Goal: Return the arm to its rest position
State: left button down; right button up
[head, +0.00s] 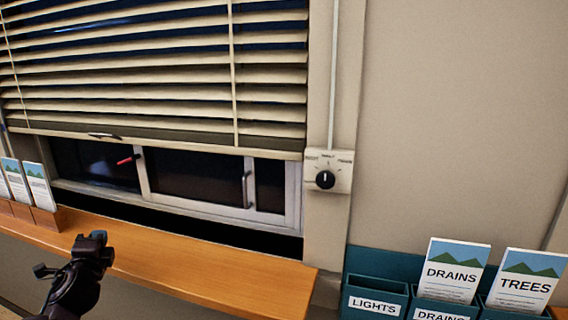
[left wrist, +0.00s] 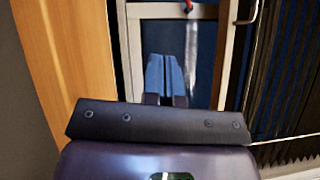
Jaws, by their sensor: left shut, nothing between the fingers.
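My left gripper (head: 92,243) comes in at the lower left of the head view, above the wooden sill (head: 190,262). In the left wrist view the left gripper (left wrist: 165,62) shows with its two blue-grey fingers together and nothing between them. It points toward the window (head: 190,176), whose frame and dark pane lie beyond the fingers. My right gripper is in neither view.
A slatted blind (head: 160,75) covers the upper window. A dial switch (head: 325,179) is on the post. Leaflets (head: 38,185) stand on the sill at left. A teal rack (head: 385,262) at lower right holds DRAINS (head: 452,272) and TREES (head: 525,283) leaflets; its LIGHTS pocket looks empty.

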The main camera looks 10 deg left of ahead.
pick_arm(q)
jog(key=s+d+f+n+g+h, duration=0.2)
jog(key=s+d+f+n+g, duration=0.55)
jog(key=s+d+f, duration=0.55)
jog(key=s+d+f+n+g+h, duration=0.3)
jog(key=s+d, duration=0.5)
jog(key=s+d+f+n+g+h, duration=0.2)
jog(key=s+d+n+h, duration=0.1)
jog(key=s+d, duration=0.5)
jog(key=w+f+t+h, duration=0.1)
jog(key=w+f+t, duration=0.5)
jog(key=f, duration=0.4)
jog(key=shift+f+m+t, duration=0.3)
jog(key=shift+m+t, duration=0.05)
jog(key=shift+t, duration=0.4)
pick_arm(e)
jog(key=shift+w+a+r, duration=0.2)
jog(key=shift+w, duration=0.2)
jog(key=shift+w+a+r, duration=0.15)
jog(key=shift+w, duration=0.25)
pick_arm(q)
jog(key=shift+w+a, duration=0.1)
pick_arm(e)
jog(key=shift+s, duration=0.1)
